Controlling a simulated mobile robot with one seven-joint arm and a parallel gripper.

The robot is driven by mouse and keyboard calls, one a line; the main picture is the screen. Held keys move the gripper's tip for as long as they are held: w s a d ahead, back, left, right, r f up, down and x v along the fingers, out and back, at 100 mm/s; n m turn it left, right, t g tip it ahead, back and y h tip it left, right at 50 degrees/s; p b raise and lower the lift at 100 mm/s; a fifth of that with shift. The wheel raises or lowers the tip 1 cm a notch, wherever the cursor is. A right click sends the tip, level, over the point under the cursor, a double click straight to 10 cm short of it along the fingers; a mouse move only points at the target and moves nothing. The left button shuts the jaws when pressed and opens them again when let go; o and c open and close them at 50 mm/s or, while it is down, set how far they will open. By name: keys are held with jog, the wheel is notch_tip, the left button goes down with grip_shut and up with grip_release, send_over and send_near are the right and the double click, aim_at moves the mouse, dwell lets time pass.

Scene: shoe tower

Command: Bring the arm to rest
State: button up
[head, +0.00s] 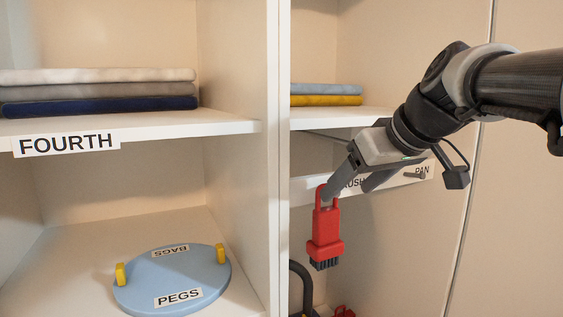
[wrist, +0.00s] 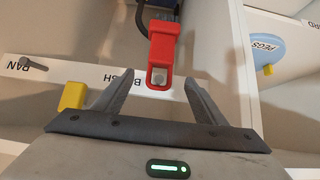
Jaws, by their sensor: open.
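My gripper (head: 350,187) reaches in from the right and points down and left at the labelled strip in the right cabinet bay. In the wrist view my gripper (wrist: 158,84) is open, with its fingers spread apart. A red brush (head: 325,225) with dark bristles hangs upright at the strip, its looped handle beside the fingertips. In the wrist view the red brush (wrist: 162,40) has its handle end between or just beyond the fingertips, and a pale peg end shows in its hole. I cannot tell whether a finger touches the handle.
The white strip (head: 309,189) carries a PAN label and a bare peg (head: 415,176). A divider (head: 279,150) stands left of the brush. A blue disc (head: 200,272) with yellow pegs lies on the left shelf. Folded cloths (head: 325,100) lie above. A dark hose (head: 303,278) stands below.

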jog(key=v, duration=0.8)
jog(key=s+a+f+m+g+h, duration=0.1)
jog(key=s+f, duration=0.3)
jog(key=f, duration=0.3)
jog(key=s+a+f+m+g+h+p, duration=0.1)
jog(key=s+f+m, duration=0.1)
jog(key=s+f, duration=0.3)
jog(key=s+a+f+m+g+h+p, duration=0.1)
jog(key=s+f, duration=0.4)
jog(key=f, duration=0.6)
jog(key=shift+a+m, duration=0.3)
jog(key=shift+a, duration=0.15)
jog(key=shift+s, duration=0.1)
